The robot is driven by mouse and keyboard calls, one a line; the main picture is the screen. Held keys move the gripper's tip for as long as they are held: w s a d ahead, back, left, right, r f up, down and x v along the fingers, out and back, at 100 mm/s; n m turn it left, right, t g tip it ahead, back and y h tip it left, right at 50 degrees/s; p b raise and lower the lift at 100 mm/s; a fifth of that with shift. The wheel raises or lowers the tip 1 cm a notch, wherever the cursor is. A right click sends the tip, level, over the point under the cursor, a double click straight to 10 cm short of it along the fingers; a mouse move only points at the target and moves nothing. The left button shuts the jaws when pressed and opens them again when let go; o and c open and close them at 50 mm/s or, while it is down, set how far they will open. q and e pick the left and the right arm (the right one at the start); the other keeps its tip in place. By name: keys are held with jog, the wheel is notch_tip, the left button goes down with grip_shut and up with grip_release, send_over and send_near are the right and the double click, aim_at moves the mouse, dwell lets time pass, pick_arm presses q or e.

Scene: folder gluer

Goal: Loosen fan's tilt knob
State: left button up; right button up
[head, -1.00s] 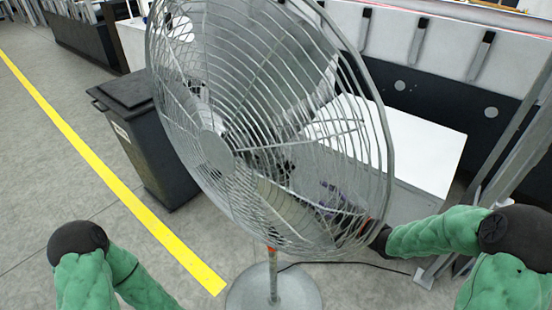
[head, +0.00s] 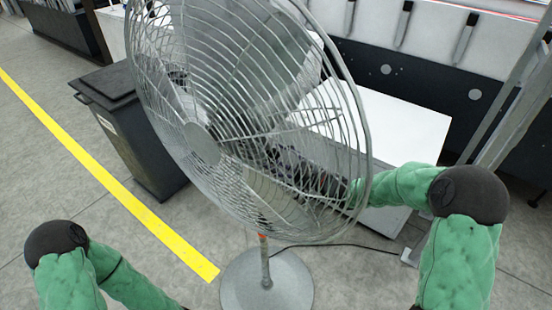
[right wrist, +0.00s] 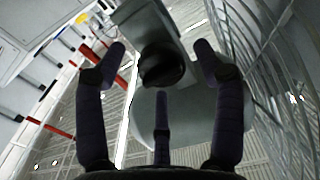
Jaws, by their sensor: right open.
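The grey pedestal fan (head: 205,145) stands in the middle of the head view, its wire cage tilted. Its tilt knob (right wrist: 162,66) is a round black knob below a grey housing (right wrist: 150,28) in the right wrist view. In the head view my right arm reaches behind the cage, and the dark right gripper (head: 300,170) shows only through the wires. In the right wrist view the right gripper (right wrist: 160,65) is open, with its fingers spread on both sides of the knob. Contact with the knob cannot be told. My left gripper is out of view.
The fan's round base (head: 266,285) stands on the floor with a black cable (head: 345,246) running right. A dark bin (head: 135,130) is at left, beside a yellow floor line (head: 110,185). A white box (head: 400,130) stands behind the fan. The cage wires (right wrist: 270,85) are close to the right gripper.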

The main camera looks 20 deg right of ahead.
jog(key=shift+w+a, duration=0.3)
jog(key=shift+w, duration=0.1)
jog(key=c, duration=1.1)
